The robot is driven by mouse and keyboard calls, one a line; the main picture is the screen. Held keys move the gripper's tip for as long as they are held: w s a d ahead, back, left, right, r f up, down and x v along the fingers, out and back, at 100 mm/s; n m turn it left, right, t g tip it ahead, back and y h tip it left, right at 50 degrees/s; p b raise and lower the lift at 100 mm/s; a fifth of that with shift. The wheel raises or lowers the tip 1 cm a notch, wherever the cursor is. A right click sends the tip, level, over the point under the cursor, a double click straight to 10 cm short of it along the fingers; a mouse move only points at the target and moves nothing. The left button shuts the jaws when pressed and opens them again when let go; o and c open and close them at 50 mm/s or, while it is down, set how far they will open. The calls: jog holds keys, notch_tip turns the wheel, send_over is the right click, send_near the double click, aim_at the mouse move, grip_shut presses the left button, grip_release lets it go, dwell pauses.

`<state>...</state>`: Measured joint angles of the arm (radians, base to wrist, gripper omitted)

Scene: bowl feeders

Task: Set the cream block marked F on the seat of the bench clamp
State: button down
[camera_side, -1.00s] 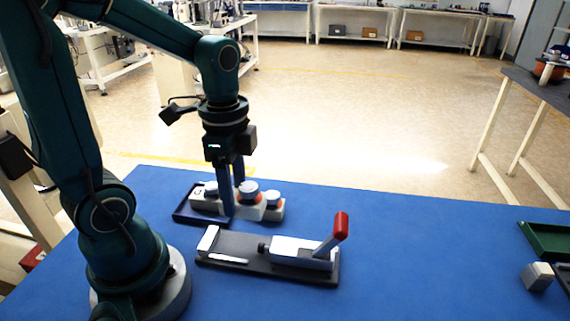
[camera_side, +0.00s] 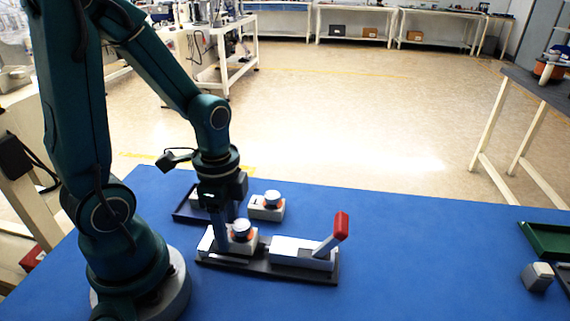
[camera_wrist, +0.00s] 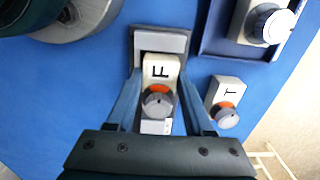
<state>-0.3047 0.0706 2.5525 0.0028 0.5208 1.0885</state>
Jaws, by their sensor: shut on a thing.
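The cream block marked F (camera_wrist: 161,68) has a round grey knob with an orange ring. My gripper (camera_wrist: 160,100) is shut on it, one finger on each side, in the wrist view. In the side view the block (camera_side: 250,246) is at the bench clamp (camera_side: 290,271), between its pale end jaw and its sliding jaw. My gripper (camera_side: 231,238) points down there. The clamp has a dark base and a raised red handle (camera_side: 341,226). I cannot tell whether the block touches the seat or hangs just above it.
A similar block marked T (camera_wrist: 222,90) stands on the blue table behind the clamp. A dark blue tray (camera_side: 184,214) holds another knobbed block (camera_wrist: 240,22). A green tray (camera_side: 545,238) and a grey block (camera_side: 537,278) are far right. The table right of the clamp is clear.

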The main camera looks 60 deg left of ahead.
jog(key=shift+f, duration=0.15)
jog(key=shift+c, duration=1.4)
grip_release()
notch_tip(320, 180, up, 12)
jog(key=d+n+t, duration=0.1)
jog(key=n+t, duration=0.1)
jog(key=n, duration=0.1)
jog(key=d+n+t, duration=0.1)
jog(key=d+n, duration=0.1)
jog(key=n, duration=0.1)
jog(key=d+r+n+t, duration=0.1)
jog(key=d+n+t, duration=0.1)
jog(key=n, duration=0.1)
jog(key=shift+s+t, duration=0.1)
jog(key=shift+t, duration=0.2)
